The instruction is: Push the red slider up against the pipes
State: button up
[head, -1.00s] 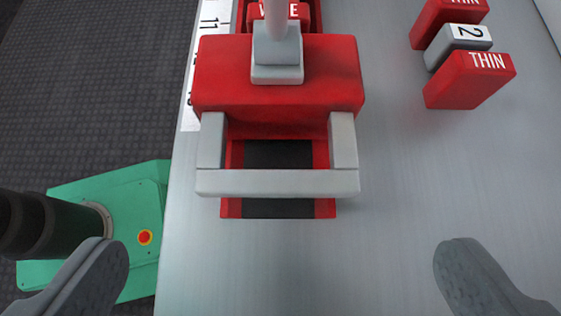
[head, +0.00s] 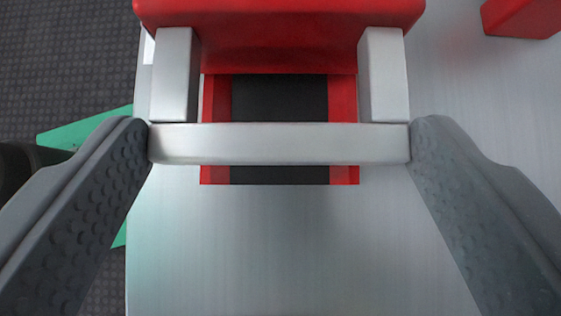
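The red slider (head: 280,40) is a red block at the top of the head view, cut off by the frame edge. A grey U-shaped handle (head: 280,144) sticks out from it towards me. The slider sits over a red track with a dark centre (head: 280,100). My gripper (head: 281,135) is open, with one finger at each end of the handle's crossbar. The fingertips look very close to the bar's ends; I cannot tell whether they touch. The pipes are not clearly visible.
A grey metal panel (head: 290,250) lies beneath, bare below the track. Part of another red block (head: 522,15) shows at the upper right. My green base shows at the left, over a dark floor (head: 60,60).

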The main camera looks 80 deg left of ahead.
jog(key=w+a+b, duration=0.1)
jog(key=a, duration=0.2)
jog(key=w+a+b, duration=0.1)
jog(key=a+b, duration=0.1)
jog(key=a, duration=0.2)
jog(key=w+a+b, duration=0.1)
jog(key=a+b, duration=0.1)
jog(key=a, duration=0.2)
jog(key=shift+w+r, duration=0.1)
jog(key=shift+w, duration=0.1)
jog(key=shift+w+a+r, duration=0.1)
jog(key=shift+a+r, duration=0.1)
jog(key=shift+a, duration=0.25)
jog(key=o, duration=1.4)
jog(key=shift+w+a+f, duration=0.1)
jog(key=shift+w+f, duration=0.05)
jog(key=p+v, duration=0.1)
jog(key=v, duration=1.2)
jog(key=shift+d, duration=0.35)
